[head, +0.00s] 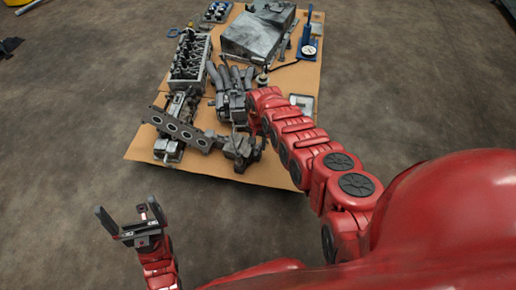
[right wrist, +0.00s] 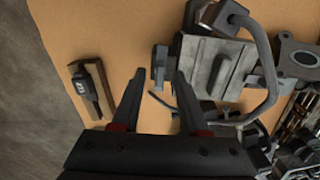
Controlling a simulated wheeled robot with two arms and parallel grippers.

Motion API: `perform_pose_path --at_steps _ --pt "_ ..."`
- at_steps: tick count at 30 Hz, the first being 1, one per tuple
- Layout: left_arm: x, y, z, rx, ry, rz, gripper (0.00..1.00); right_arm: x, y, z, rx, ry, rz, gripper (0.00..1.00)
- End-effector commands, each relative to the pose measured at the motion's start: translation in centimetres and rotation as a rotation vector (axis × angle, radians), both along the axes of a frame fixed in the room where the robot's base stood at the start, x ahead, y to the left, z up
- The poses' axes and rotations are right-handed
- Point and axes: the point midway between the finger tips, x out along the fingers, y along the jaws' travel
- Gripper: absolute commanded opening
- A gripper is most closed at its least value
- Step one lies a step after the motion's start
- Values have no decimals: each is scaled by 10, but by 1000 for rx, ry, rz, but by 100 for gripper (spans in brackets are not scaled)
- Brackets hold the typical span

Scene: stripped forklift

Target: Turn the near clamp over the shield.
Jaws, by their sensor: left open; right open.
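My left gripper (head: 128,214) is open and empty over the floor at lower left in the head view. My right arm reaches over the cardboard among the engine parts. Its gripper is hidden there, but the right wrist view shows its two fingers (right wrist: 155,98) apart with nothing between them. Just beyond and right of the fingers is a grey ribbed metal part (right wrist: 215,65) with a bent tube. A small dark upright piece (right wrist: 160,66) stands at its left side. I cannot tell for certain which piece is the near clamp or the shield.
The cardboard sheet (head: 215,172) lies on the floor. It holds a cylinder head (head: 190,57), a flat gasket (head: 180,131), a large grey metal box (head: 258,35) and a blue tool (head: 308,42). A dark tool on a block (right wrist: 88,90) lies left of my right fingers.

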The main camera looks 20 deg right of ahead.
Motion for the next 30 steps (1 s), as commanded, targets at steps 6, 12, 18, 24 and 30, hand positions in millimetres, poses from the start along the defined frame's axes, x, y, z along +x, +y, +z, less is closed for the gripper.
perform_pose_path --at_steps 6,12,18,24,30 --pt "-1 0 -3 6 -7 0 100 0 1 -5 0 0 1 44" --pt "-1 0 -3 6 -7 0 100 0 0 -4 0 0 1 37" --pt "-1 0 -3 6 -7 0 100 0 0 -4 -1 -1 1 1" --pt "-1 0 -3 5 -7 1 100 0 0 -4 -1 -1 1 0" --pt "-1 0 -3 5 -7 1 100 0 0 -4 -1 -1 8 0"
